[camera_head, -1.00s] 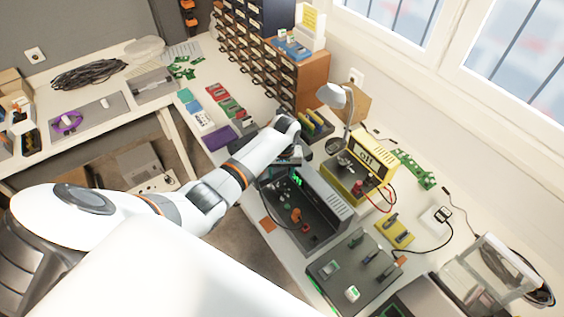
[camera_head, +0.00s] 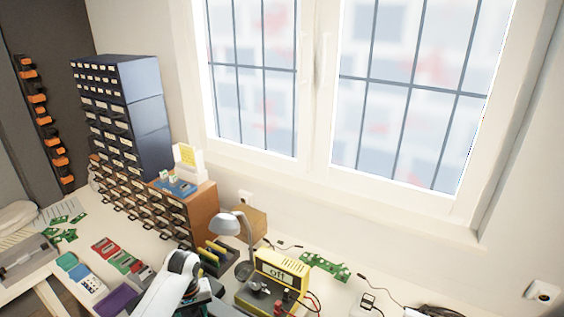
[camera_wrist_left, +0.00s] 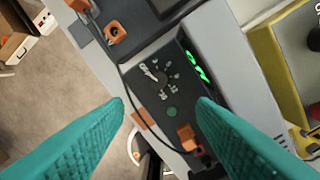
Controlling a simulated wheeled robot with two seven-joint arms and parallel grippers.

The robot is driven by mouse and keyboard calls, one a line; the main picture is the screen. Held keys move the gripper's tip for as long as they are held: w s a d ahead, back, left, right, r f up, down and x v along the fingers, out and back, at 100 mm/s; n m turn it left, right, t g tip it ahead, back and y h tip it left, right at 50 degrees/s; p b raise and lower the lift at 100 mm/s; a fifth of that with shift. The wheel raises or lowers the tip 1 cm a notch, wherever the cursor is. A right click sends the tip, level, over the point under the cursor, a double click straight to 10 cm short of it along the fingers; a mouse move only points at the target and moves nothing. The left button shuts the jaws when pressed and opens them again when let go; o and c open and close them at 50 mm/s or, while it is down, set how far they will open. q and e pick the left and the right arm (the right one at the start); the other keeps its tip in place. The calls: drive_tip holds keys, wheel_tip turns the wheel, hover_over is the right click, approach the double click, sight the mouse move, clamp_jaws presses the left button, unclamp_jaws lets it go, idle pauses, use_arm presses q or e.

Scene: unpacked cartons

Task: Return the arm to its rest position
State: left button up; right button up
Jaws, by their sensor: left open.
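The white end of my left arm (camera_head: 176,281) shows at the bottom of the head view, beside the lamp and above the bench. The gripper itself is mostly cut off there by the lower edge. In the left wrist view my left gripper (camera_wrist_left: 160,105) has its two teal fingers wide apart with nothing between them. My right gripper is in neither view.
Drawer cabinets (camera_head: 150,125) stand behind left. Coloured boxes (camera_head: 117,257) lie left of the arm. Windows (camera_head: 410,90) fill the back wall.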

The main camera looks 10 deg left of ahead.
use_arm(q)
drive_tip(key=s+d+f+m+t, duration=0.2)
drive_tip(key=s+d+m, duration=0.45)
drive_tip(key=s, duration=0.65)
drive_tip(key=s+d+r+m+t, duration=0.1)
drive_tip(key=s+d+r, duration=0.1)
drive_tip(key=s+r, duration=0.4)
drive_tip(key=s+d+r+m+t, duration=0.1)
drive_tip(key=s+d+r, duration=0.15)
drive_tip(key=s, duration=0.65)
wheel_tip(320, 180, down, 30)
drive_tip(key=g+b, duration=0.2)
drive_tip(key=b, duration=0.4)
drive_tip(key=s+a+f+b, duration=0.1)
drive_tip(key=s+f+b, duration=0.1)
drive_tip(key=s+f, duration=0.6)
drive_tip(key=s+a+f+b, duration=0.2)
drive_tip(key=s+f, duration=0.7)
drive_tip(key=f, duration=0.5)
drive_tip(key=shift+s+a+f+g+h+b, duration=0.15)
drive_tip(key=shift+f+g+h+b, duration=0.2)
drive_tip(key=shift+b, duration=0.2)
